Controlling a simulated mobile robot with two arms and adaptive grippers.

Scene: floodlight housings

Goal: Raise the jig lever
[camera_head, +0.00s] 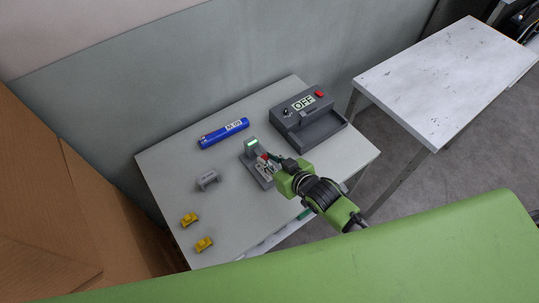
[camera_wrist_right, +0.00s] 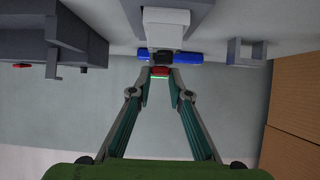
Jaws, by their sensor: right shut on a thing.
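The grey jig (camera_head: 250,160) stands near the middle of the table, with a lit green strip at its back. Its lever has a red tip (camera_head: 265,157). My right gripper (camera_head: 275,159) reaches in from the lower right and is at the lever. In the right wrist view, the fingertips of my right gripper (camera_wrist_right: 160,82) close on the red lever tip (camera_wrist_right: 160,70). The gripper partly hides the jig in the head view, so the lever's exact angle is hard to tell. My left gripper is not in view.
A dark grey box reading "OFF" with a red button (camera_head: 308,118) stands right of the jig. A blue cylinder (camera_head: 223,133) lies behind it. A grey bracket (camera_head: 208,179) and two yellow parts (camera_head: 189,219) (camera_head: 204,244) are to the left. A cardboard box (camera_head: 70,200) stands beside the table.

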